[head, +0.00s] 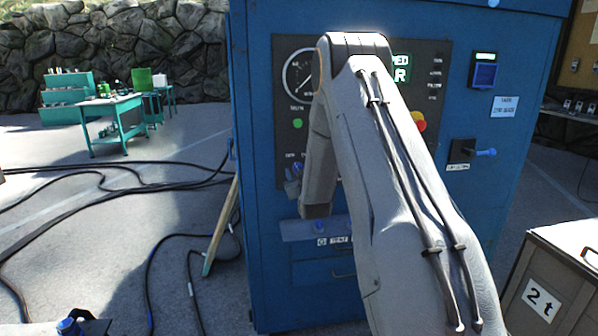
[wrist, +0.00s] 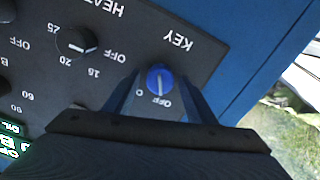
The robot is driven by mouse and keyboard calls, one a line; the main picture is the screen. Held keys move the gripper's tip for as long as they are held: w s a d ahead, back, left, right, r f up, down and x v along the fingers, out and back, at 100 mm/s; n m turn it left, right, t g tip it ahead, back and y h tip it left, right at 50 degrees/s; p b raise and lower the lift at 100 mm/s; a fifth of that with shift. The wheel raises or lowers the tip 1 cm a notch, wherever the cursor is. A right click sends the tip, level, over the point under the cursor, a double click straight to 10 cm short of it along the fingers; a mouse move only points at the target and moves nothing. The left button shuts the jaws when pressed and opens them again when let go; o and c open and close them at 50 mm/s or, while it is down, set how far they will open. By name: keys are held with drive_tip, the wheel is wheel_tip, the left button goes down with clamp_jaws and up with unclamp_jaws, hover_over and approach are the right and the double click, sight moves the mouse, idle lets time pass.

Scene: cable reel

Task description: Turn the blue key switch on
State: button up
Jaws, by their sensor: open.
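The blue key switch (wrist: 160,80) shows in the wrist view as a round knob on the dark panel, upside down under the KEY lettering. A pale line on its face runs roughly up and down the picture, towards the OFF label. Another label beside it is partly covered. My gripper (wrist: 160,88) is open, with one blue-grey finger on each side of the knob. I cannot tell whether either finger touches it. In the head view my arm covers much of the panel, and the switch is not clear there.
The blue cabinet (head: 265,60) carries a gauge (head: 300,76), a green light (head: 298,123) and a lever switch (head: 484,152). A black heater knob (wrist: 76,42) sits near the key switch. Cables (head: 110,178) lie on the floor; a "2 t" box (head: 565,265) stands at right.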

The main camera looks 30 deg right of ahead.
drive_tip(key=c, duration=1)
drive_tip(key=shift+c, duration=0.2)
drive_tip(key=shift+m+b, duration=0.3)
drive_tip(key=shift+m, duration=0.1)
drive_tip(key=m+b, duration=0.3)
drive_tip(key=m, duration=0.2)
drive_tip(key=shift+f+m, duration=0.1)
drive_tip(key=shift+m, duration=0.2)
drive_tip(key=m+b, duration=0.2)
drive_tip(key=m, duration=0.3)
drive_tip(key=shift+d, duration=0.1)
drive_tip(key=shift+m, duration=0.4)
drive_tip(key=o, duration=1)
drive_tip(key=shift+o, duration=0.2)
